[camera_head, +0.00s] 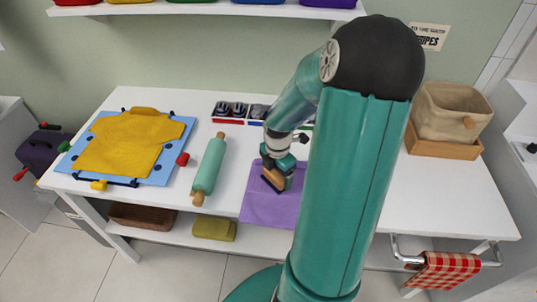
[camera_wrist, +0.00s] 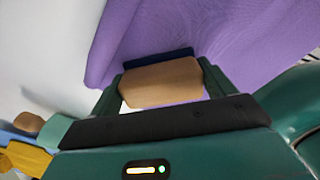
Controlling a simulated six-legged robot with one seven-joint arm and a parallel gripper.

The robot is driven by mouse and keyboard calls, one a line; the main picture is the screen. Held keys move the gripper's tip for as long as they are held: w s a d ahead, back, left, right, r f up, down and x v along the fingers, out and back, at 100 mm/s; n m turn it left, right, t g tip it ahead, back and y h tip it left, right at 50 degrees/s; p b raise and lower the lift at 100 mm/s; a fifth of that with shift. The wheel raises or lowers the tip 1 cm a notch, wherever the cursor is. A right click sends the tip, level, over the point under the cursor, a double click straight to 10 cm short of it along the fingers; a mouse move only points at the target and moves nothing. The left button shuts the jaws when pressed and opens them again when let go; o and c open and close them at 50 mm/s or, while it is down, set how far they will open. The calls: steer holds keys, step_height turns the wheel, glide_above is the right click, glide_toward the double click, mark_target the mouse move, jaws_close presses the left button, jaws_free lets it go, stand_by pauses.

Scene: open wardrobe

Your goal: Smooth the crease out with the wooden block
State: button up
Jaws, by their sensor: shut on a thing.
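My gripper (camera_head: 278,172) is shut on the wooden block (camera_head: 272,179), a tan piece with a dark blue base. In the wrist view the block (camera_wrist: 160,82) sits between the two fingers of my gripper (camera_wrist: 163,88). The block is over the purple cloth (camera_head: 262,208) on the white table, at the cloth's upper part; I cannot tell for sure whether its base touches. The cloth (camera_wrist: 235,35) fills much of the wrist view and shows faint lines. My arm hides the cloth's right side in the head view, and I cannot make out the crease clearly.
A teal rolling pin (camera_head: 209,165) lies left of the cloth. A yellow shirt (camera_head: 120,142) lies on a blue board (camera_head: 172,160) at the far left. A divided tray (camera_head: 232,112) stands at the back, a beige basket (camera_head: 447,112) at the right. The right tabletop (camera_head: 420,195) is clear.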

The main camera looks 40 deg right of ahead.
steer(key=shift+s+d, duration=0.95)
steer(key=shift+s, duration=0.2)
steer(key=shift+s+d, duration=0.9)
steer(key=shift+s, duration=0.3)
steer(key=shift+s+d, duration=0.95)
steer(key=shift+s, duration=0.2)
steer(key=shift+s+d, duration=0.15)
